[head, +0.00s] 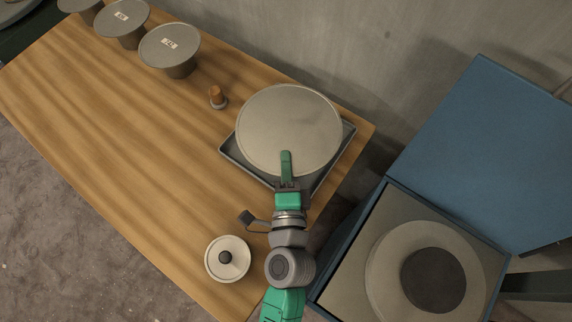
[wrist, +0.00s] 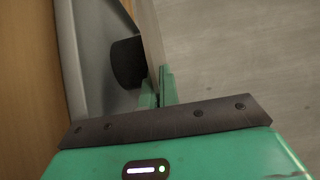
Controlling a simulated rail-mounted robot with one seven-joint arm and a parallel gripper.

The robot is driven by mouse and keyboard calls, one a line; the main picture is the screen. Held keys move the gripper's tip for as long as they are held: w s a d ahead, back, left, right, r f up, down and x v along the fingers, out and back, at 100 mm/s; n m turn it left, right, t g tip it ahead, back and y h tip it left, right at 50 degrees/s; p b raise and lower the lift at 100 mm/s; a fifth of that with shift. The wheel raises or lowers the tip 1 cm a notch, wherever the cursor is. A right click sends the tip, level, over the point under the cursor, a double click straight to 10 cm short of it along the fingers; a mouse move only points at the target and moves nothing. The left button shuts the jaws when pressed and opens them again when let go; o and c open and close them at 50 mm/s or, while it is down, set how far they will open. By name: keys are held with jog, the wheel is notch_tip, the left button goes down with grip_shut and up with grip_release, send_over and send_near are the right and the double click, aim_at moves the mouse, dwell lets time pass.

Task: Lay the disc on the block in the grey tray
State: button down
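The disc (head: 289,125) is a wide, flat, pale grey round plate. In the head view it lies above the grey tray (head: 232,155) and covers most of it. My gripper (head: 287,160) is shut on the disc's near edge. In the wrist view the green fingers (wrist: 158,92) pinch the disc (wrist: 150,35), which shows edge-on. The dark block (wrist: 128,62) stands in the tray (wrist: 85,40), right beside the disc's underside. I cannot tell whether the two touch. The disc hides the block in the head view.
A small orange-topped peg (head: 216,95) stands left of the tray. Several grey bowl-like pieces, including one labelled (head: 170,47), line the back left. A round lidded pot (head: 227,258) is at the front. A blue open box (head: 400,205) holding a ring (head: 385,270) stands right. The table's left-middle is clear.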

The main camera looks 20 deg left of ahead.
jog(key=shift+w+r, duration=0.1)
jog(key=shift+r, duration=0.05)
jog(key=shift+f, duration=0.2)
jog(key=c, duration=1.7)
grip_release()
jog(key=shift+r, duration=0.2)
jog(key=b+v, duration=0.2)
jog(key=v, duration=0.9)
jog(key=shift+f, duration=0.15)
jog(key=shift+s+d, duration=0.15)
jog(key=shift+s, duration=0.4)
